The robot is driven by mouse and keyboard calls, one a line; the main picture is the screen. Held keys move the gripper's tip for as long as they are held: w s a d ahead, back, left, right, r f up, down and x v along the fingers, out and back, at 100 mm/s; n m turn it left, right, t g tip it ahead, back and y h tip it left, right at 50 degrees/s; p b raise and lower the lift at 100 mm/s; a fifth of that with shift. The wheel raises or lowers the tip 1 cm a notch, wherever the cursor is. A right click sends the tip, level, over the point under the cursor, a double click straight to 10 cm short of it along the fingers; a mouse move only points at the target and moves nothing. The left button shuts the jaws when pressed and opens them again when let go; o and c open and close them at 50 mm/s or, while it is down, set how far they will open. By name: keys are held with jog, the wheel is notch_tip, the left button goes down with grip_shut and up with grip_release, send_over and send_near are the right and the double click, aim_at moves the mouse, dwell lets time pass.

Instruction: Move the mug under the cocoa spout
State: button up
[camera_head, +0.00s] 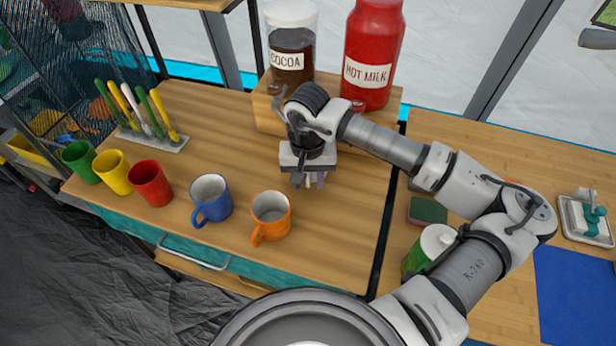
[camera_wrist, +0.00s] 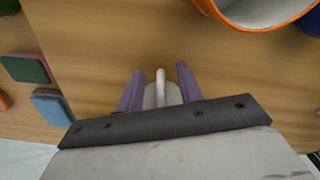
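Several mugs stand upright near the table's front edge in the head view: green (camera_head: 80,161), yellow (camera_head: 114,172), red (camera_head: 150,184), blue (camera_head: 211,200) and orange (camera_head: 270,217). The orange mug's rim also shows at the wrist view's top right (camera_wrist: 262,22). My gripper (camera_head: 308,183) points down in front of the stand, behind and right of the orange mug. Its purple fingers (camera_wrist: 159,90) are apart; I cannot identify the pale piece between them.
A red hot milk jar (camera_head: 372,55) stands right of the cocoa. A rack of colored-handled utensils (camera_head: 155,138) is at the left. Sponges (camera_head: 427,212) and a green-and-white container (camera_head: 428,250) lie right of the dark table gap. Bare wood lies between the mugs and stand.

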jog(key=shift+f, duration=0.45)
grip_shut()
jog(key=shift+w+a+b, duration=0.2)
jog(key=shift+a+b, duration=0.3)
jog(key=shift+a, duration=0.5)
jog(key=shift+w+a+b, duration=0.2)
jog(key=shift+a+b, duration=0.3)
jog(key=shift+a, duration=0.75)
